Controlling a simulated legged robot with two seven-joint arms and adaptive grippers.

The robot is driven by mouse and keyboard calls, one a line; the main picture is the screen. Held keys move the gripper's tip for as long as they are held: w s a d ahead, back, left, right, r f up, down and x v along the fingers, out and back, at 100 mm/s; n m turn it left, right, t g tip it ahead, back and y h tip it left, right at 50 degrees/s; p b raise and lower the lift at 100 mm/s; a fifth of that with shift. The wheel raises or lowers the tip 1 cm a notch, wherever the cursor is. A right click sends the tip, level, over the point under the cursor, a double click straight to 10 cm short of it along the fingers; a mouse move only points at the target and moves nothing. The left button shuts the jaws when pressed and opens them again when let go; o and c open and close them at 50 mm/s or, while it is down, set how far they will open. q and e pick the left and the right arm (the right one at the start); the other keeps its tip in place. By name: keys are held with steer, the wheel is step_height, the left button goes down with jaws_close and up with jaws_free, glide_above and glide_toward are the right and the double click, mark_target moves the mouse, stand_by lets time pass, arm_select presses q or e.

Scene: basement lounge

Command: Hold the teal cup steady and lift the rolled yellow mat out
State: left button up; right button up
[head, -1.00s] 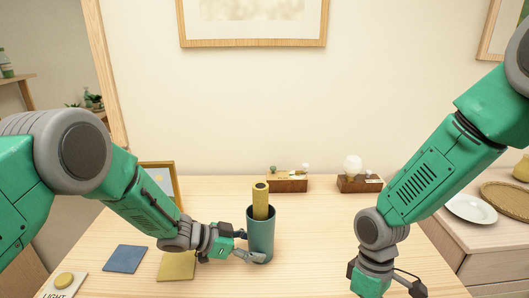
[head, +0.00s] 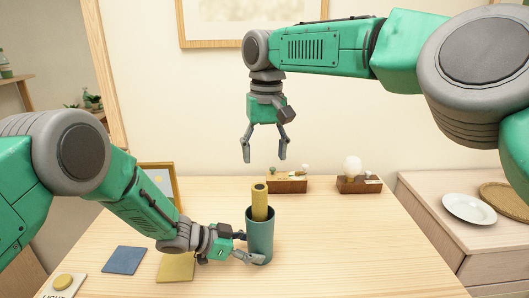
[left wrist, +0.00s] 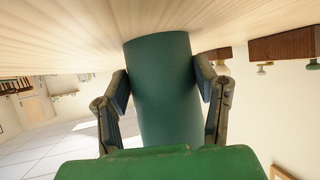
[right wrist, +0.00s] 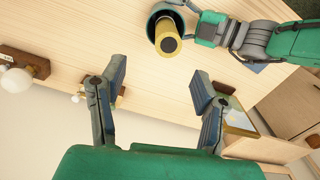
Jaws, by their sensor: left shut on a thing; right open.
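The teal cup (head: 260,240) stands upright on the table, and its wall fills the middle of the left wrist view (left wrist: 163,85). The rolled yellow mat (head: 260,203) stands in the cup, its upper part above the rim. In the right wrist view the mat's round end (right wrist: 168,42) shows with the cup (right wrist: 160,12) around it. My left gripper (head: 250,247) is shut on the cup from its left side, one finger on each side. My right gripper (head: 264,156) is open and empty, fingers down, above the mat and apart from it.
A blue square (head: 124,260) and a yellow square (head: 175,266) lie left of the cup, with a light button (head: 63,284) at the front left. Wooden blocks (head: 287,186) (head: 359,185) stand at the back. The table right of the cup is clear.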

mark_target(262, 198)
arm_select(q)
steer(key=shift+f, duration=0.1)
arm_select(e)
steer(key=shift+s+a+f, duration=0.1)
steer(key=shift+a+f, duration=0.05)
steer(key=shift+f, duration=0.25)
step_height(262, 198, down, 11)
steer(key=shift+a+f, duration=0.1)
steer(key=shift+f, duration=0.05)
steer(key=c, duration=1.3)
steer(key=shift+r, duration=8.85)
arm_select(q)
steer(key=o, duration=1.2)
steer(key=shift+c, duration=0.2)
